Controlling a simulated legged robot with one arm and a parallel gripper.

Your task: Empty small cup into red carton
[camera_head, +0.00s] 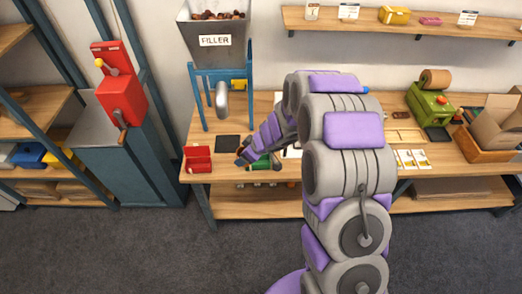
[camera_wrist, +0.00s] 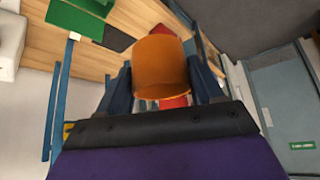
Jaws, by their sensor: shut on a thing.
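The small cup (camera_wrist: 162,66), plain orange-brown, is between the two dark fingers of my gripper (camera_wrist: 163,82) in the wrist view. My gripper is shut on it, and the picture is strongly tilted. I cannot see inside the cup. In the head view my gripper (camera_head: 244,157) is over the front of the bench, just right of the red carton (camera_head: 198,165), and the cup is not clearly visible there. The carton stands open on the bench near its front left corner. A red patch shows behind the cup in the wrist view; I cannot tell what it is.
The filler (camera_head: 216,45), with chestnuts in its hopper, stands on a blue frame behind the carton. A dark pad (camera_head: 227,143) lies between them. A green object (camera_head: 262,163) lies right of my gripper. A red machine (camera_head: 122,95) stands at the left. Cards and a green device (camera_head: 430,103) are right.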

